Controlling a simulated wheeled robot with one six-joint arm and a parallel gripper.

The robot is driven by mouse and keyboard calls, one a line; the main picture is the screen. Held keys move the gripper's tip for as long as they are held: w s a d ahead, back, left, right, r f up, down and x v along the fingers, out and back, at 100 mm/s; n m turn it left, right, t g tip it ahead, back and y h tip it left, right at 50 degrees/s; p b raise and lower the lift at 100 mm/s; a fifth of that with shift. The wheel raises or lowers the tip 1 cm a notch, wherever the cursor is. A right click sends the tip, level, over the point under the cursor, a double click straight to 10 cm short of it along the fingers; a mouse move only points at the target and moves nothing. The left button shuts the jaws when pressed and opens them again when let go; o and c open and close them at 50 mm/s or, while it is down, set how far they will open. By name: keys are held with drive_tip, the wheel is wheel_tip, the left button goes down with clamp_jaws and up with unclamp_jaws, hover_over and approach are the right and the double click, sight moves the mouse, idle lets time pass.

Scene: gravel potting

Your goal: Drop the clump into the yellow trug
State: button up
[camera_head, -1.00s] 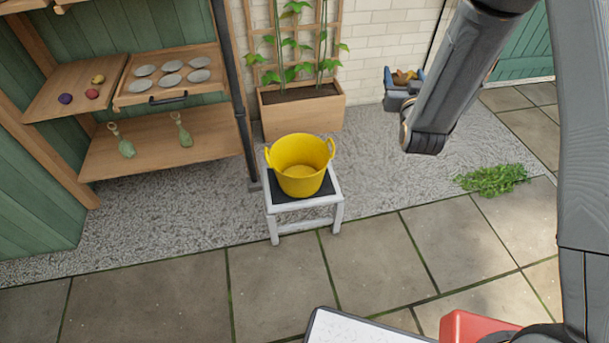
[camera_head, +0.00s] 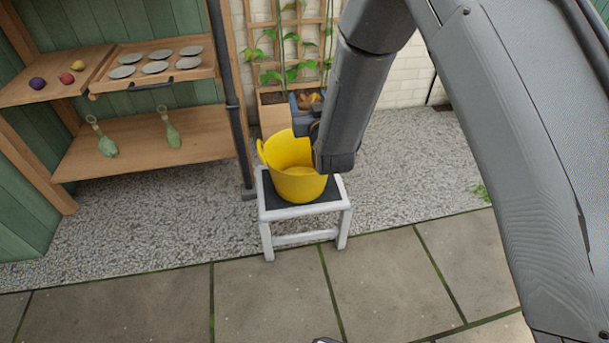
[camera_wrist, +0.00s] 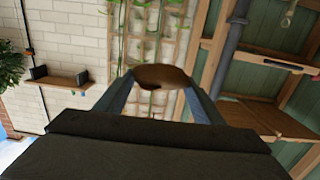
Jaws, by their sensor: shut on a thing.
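The yellow trug (camera_head: 285,170) stands upright on a low white stool (camera_head: 300,212) with a dark top. Part of its right side is hidden behind my arm. My gripper (camera_head: 308,104) appears above the trug's far rim in the head view, and I cannot tell whether it is right over the opening. It is shut on a brown clump (camera_head: 312,100). In the wrist view the clump (camera_wrist: 160,77) sits between the tips of the two blue-grey fingers. The trug does not show in the wrist view.
A black post (camera_head: 232,100) stands close left of the stool. A planter with trellis (camera_head: 275,112) is behind. Gravel and paving in front are clear.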

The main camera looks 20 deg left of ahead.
drive_tip(key=shift+s+a+f+b, duration=0.15)
drive_tip(key=shift+a+f+b, duration=0.2)
drive_tip(key=shift+a+f, duration=0.25)
wheel_tip(320, 180, down, 6)
drive_tip(key=b, duration=0.4)
drive_tip(key=shift+r, duration=0.2)
drive_tip(key=shift+d, duration=0.1)
drive_tip(key=o, duration=1.1)
drive_tip(key=shift+o, duration=0.2)
drive_tip(key=shift+s, duration=0.1)
drive_tip(key=p+v, duration=0.1)
drive_tip(key=v, duration=0.6)
drive_tip(key=shift+s+d+p, duration=0.2)
drive_tip(key=shift+d+p, duration=0.05)
drive_tip(key=shift+p, duration=0.05)
drive_tip(key=shift+r, duration=0.1)
